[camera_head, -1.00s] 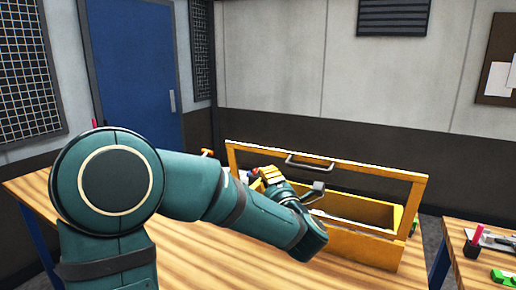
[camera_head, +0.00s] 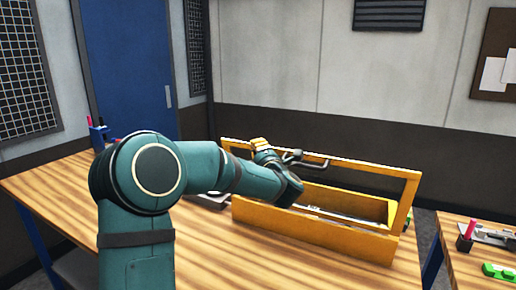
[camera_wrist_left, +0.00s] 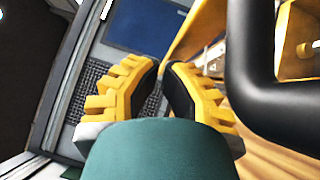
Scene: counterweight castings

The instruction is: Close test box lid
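The test box (camera_head: 300,226) is an orange-yellow box on the wooden table. Its lid (camera_head: 372,168) is a framed panel with a see-through middle, standing raised. A dark bar handle (camera_head: 315,164) is on the lid's top rail. My left gripper (camera_head: 262,146) has yellow fingers and is at the top rail, left of the handle. In the left wrist view, its fingers (camera_wrist_left: 160,72) have a narrow empty gap between them. A thick dark bar (camera_wrist_left: 262,90), apparently the handle, passes right of the fingers, not between them. Contact cannot be told. My right gripper is not in view.
The wooden table (camera_head: 60,205) is clear at the left front. A second table (camera_head: 470,265) at the right holds a pink-and-dark item (camera_head: 466,238) and a green item (camera_head: 498,271). A blue door (camera_head: 128,70) is behind.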

